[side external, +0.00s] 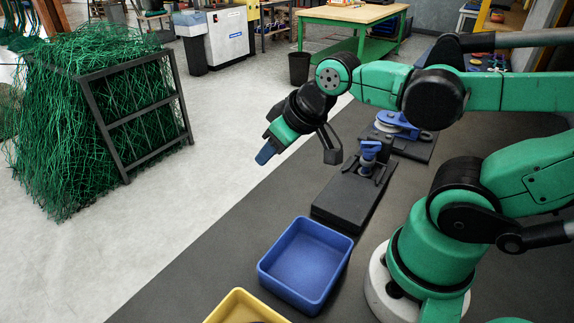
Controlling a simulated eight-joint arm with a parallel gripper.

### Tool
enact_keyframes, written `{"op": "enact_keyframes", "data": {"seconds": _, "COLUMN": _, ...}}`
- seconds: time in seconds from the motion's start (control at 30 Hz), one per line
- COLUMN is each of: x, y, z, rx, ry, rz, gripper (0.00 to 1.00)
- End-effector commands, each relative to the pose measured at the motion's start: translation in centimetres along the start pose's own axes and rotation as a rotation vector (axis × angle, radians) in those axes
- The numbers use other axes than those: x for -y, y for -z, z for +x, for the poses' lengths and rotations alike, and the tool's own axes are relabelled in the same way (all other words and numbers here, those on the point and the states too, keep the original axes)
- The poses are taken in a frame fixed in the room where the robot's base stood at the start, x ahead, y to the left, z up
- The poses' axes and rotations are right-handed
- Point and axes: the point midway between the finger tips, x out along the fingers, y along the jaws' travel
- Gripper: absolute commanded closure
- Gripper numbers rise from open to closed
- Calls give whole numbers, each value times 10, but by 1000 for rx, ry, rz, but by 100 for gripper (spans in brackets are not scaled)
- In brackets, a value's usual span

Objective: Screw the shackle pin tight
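A dark fixture block (335,208) lies on the dark bench, right of centre. A small blue piece (370,149) stands upright in a black clamp at its far end. It looks like the shackle with its pin, but the two are too small to tell apart, and I cannot see how deep the pin sits. My gripper (266,153) is raised to the left of the fixture, tilted down and left, with a blue tip. It is clear of the fixture and touches nothing that I can see. Its fingers are too indistinct to show whether they are open.
An empty-looking blue tray (265,264) sits in front of the fixture, with a yellow tray (210,320) cut off below. A blue pulley-like part (397,120) lies on a plate behind the fixture. A rack of green netting (60,110) stands left on the floor.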

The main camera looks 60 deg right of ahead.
Motion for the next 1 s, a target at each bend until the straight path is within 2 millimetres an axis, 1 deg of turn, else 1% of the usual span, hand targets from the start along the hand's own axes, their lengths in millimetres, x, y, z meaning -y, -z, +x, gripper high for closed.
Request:
{"op": "enact_keyframes", "data": {"seconds": 0.07, "x": -17, "y": 0, "z": 0, "rx": 39, "ry": -34, "rz": -30, "gripper": 54}}
{"op": "enact_keyframes", "data": {"seconds": 0.13, "x": -42, "y": -2, "z": -2, "rx": 108, "ry": -72, "rz": -87, "gripper": 54}}
{"op": "enact_keyframes", "data": {"seconds": 0.17, "x": -55, "y": -4, "z": -4, "rx": 147, "ry": -87, "rz": -117, "gripper": 54}}
{"op": "enact_keyframes", "data": {"seconds": 0.2, "x": -74, "y": -8, "z": -7, "rx": 205, "ry": -100, "rz": -158, "gripper": 54}}
{"op": "enact_keyframes", "data": {"seconds": 0.23, "x": -88, "y": -13, "z": -9, "rx": 250, "ry": -103, "rz": -191, "gripper": 54}}
{"op": "enact_keyframes", "data": {"seconds": 0.27, "x": -102, "y": -17, "z": -13, "rx": 297, "ry": -100, "rz": -224, "gripper": 54}}
{"op": "enact_keyframes", "data": {"seconds": 0.3, "x": -120, "y": -25, "z": -18, "rx": 355, "ry": -87, "rz": -265, "gripper": 54}}
{"op": "enact_keyframes", "data": {"seconds": 0.4, "x": -158, "y": -46, "z": -32, "rx": 476, "ry": -20, "rz": -354, "gripper": 54}}
{"op": "enact_keyframes", "data": {"seconds": 0.5, "x": -184, "y": -66, "z": -46, "rx": 548, "ry": 63, "rz": -420, "gripper": 54}}
{"op": "enact_keyframes", "data": {"seconds": 0.6, "x": -199, "y": -80, "z": -56, "rx": 579, "ry": 130, "rz": -463, "gripper": 54}}
{"op": "enact_keyframes", "data": {"seconds": 0.73, "x": -206, "y": -89, "z": -60, "rx": 591, "ry": 171, "rz": -490, "gripper": 54}}
{"op": "enact_keyframes", "data": {"seconds": 0.87, "x": -206, "y": -95, "z": -51, "rx": 592, "ry": 176, "rz": -496, "gripper": 54}}
{"op": "enact_keyframes", "data": {"seconds": 1.0, "x": -205, "y": -105, "z": -37, "rx": 591, "ry": 174, "rz": -496, "gripper": 54}}
